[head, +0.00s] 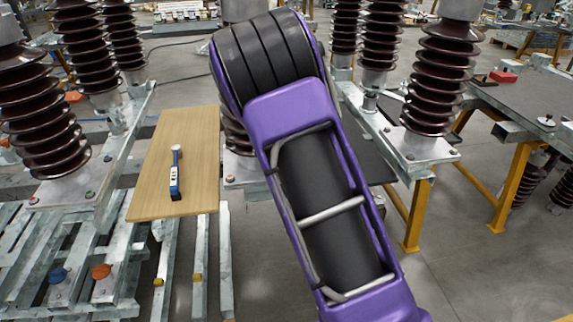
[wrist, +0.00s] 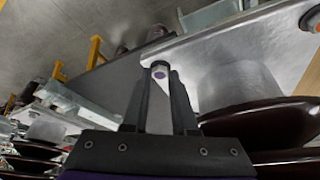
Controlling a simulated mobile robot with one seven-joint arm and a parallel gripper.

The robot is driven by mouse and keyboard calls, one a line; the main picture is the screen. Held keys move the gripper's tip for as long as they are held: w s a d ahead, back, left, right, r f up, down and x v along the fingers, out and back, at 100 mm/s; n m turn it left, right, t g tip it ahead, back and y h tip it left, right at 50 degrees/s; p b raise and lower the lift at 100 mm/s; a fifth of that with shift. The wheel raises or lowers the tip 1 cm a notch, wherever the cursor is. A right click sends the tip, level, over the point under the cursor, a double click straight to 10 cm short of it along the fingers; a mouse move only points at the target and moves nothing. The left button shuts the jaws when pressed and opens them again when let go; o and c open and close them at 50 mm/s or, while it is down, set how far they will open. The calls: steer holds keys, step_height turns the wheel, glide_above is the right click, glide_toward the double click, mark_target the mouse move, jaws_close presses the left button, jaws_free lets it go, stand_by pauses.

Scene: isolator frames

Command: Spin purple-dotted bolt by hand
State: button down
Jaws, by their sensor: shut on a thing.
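The purple-dotted bolt (wrist: 160,72) shows in the wrist view between the tips of my gripper (wrist: 160,84), near the edge of a grey metal plate (wrist: 240,50). My gripper is shut on the bolt, with a finger on each side of its head. The purple dot faces the camera. In the head view my purple arm covers the middle, and the gripper and this bolt are hidden behind it.
Brown ribbed insulators (head: 437,80) stand on metal frames around the arm. A wooden board (head: 150,190) at left bears a blue-and-white tool (head: 175,178). A dark table (head: 520,105) with yellow legs is at right. Open floor (head: 465,255) shows at lower right.

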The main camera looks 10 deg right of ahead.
stand_by(0.3)
steer(key=c, duration=0.7)
jaws_free()
steer(key=p+v, duration=0.1)
steer(key=v, duration=1.6)
steer(key=shift+w+r+p, duration=0.1)
steer(key=shift+r+p, duration=0.15)
steer(key=shift+p, duration=0.05)
